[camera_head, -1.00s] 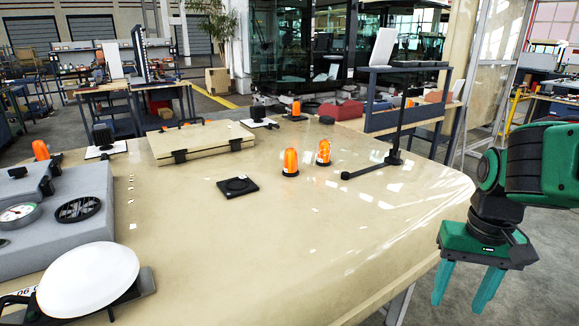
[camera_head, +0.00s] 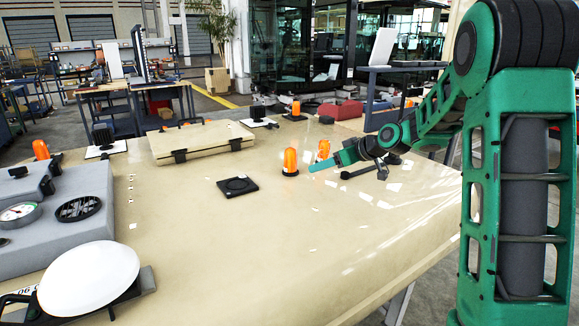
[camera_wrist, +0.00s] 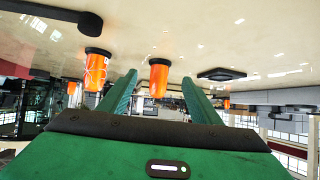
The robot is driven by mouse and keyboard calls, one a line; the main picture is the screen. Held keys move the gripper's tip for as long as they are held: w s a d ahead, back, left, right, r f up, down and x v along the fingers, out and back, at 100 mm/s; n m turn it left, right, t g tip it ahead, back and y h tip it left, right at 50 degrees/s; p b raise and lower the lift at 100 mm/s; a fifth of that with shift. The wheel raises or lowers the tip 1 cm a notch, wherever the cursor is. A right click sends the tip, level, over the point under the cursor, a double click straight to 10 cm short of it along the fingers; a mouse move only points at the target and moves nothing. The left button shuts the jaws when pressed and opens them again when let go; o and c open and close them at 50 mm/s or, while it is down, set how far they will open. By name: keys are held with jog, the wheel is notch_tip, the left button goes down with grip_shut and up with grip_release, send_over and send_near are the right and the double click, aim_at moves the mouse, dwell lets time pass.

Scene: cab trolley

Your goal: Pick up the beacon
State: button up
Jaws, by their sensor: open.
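Two orange beacons with black bases stand upright on the beige top. The nearer beacon (camera_head: 290,161) stands right of a black square pad (camera_head: 237,186). The other beacon (camera_head: 323,149) is behind and to its right, partly hidden by my gripper (camera_head: 322,163). My gripper is open, low over the top, its fingers pointing left. In the upside-down wrist view, one plain beacon (camera_wrist: 158,79) shows between and beyond the fingertips, with nothing held. A second beacon (camera_wrist: 95,72) with a wire guard is just outside the left finger.
A beige flat case (camera_head: 200,143), a grey gauge box (camera_head: 50,225) and a white dome (camera_head: 88,277) are to the left. More orange beacons (camera_head: 295,107) stand farther off. The front middle of the top is clear.

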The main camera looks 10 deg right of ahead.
jog(key=n+t+y, duration=0.1)
jog(key=y, duration=0.1)
send_near(295, 157)
jog(key=shift+w+a+f, duration=0.45)
jog(key=shift+w+f, duration=0.2)
jog(key=shift+f, duration=0.05)
jog(key=x, duration=1)
jog(key=shift+w+a, duration=0.1)
jog(key=shift+w, duration=0.3)
jog(key=shift+r, duration=0.1)
jog(key=c, duration=1.2)
